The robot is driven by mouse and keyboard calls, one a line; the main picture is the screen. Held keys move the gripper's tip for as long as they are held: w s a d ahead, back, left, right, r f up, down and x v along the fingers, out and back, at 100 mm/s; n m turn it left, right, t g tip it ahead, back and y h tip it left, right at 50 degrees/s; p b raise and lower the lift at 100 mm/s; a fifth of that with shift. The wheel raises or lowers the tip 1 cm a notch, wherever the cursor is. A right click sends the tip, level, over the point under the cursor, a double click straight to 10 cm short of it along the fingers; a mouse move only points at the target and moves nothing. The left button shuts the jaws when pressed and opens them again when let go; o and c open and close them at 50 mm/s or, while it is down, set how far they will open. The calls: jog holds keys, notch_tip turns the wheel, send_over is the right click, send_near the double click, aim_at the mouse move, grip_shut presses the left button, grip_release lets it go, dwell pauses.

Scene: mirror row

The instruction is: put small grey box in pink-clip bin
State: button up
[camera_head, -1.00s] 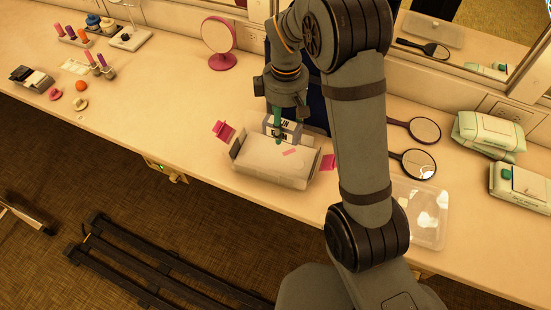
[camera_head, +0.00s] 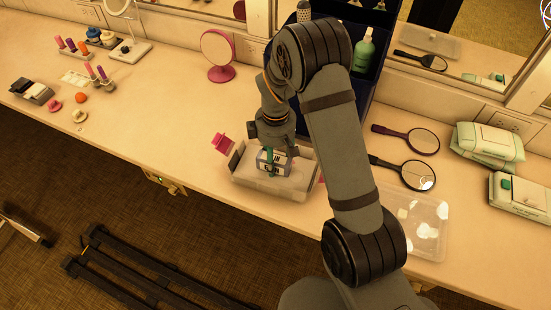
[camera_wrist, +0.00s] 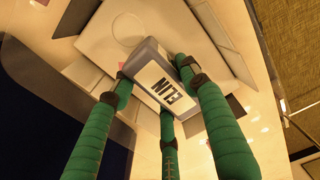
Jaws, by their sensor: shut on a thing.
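My gripper (camera_head: 270,163) is shut on the small grey box (camera_head: 274,161), which has a white label with dark letters. In the wrist view, the green fingers (camera_wrist: 160,95) close around the box (camera_wrist: 172,85).
A second clear tray (camera_head: 433,243) with white pieces lies right of my arm. Two hand mirrors (camera_head: 418,175) and wipe packs (camera_head: 490,147) are farther right. A pink round mirror (camera_head: 218,55) stands behind left. A dark blue case (camera_head: 365,88) stands behind my arm.

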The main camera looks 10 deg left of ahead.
aim_at(275, 155)
jog(key=o, duration=0.8)
jog(key=shift+f, duration=0.15)
jog(key=shift+c, duration=0.2)
jog(key=o, duration=0.5)
jog(key=shift+c, duration=0.2)
notch_tip(275, 155, up, 12)
jog(key=shift+r, duration=0.2)
